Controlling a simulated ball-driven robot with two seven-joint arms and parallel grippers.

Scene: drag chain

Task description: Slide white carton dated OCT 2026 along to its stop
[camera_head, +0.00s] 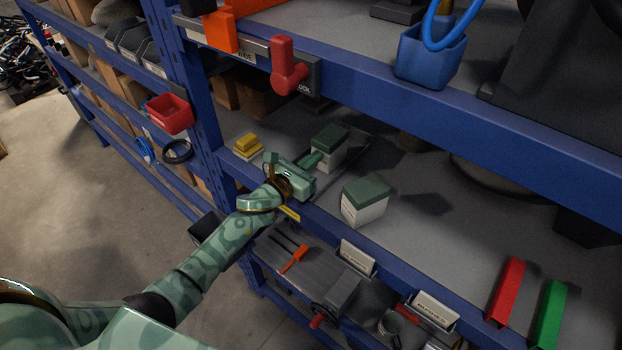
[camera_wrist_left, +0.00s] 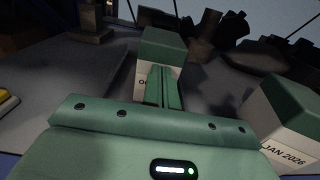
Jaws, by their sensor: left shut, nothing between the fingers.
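A white carton with a green top (camera_head: 331,136) stands upright on the middle shelf. In the left wrist view this carton (camera_wrist_left: 163,46) stands straight ahead, its date mostly hidden behind my fingers; only a first letter like O shows. My left gripper (camera_head: 316,158) is shut and empty, its fingers pointing at the carton's front face. In the left wrist view the fingertips (camera_wrist_left: 162,68) overlap the carton; I cannot tell whether they touch it. A second white carton with a green top (camera_head: 366,200) stands to the right; in the left wrist view this carton (camera_wrist_left: 292,112) reads JAN 2026. No stop is clearly visible. My right gripper is not in view.
The blue shelf beam (camera_head: 400,258) runs along the front. Another blue beam (camera_head: 440,110) with a red handle (camera_head: 286,68) runs above. Shelf surface right of the second carton is mostly clear.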

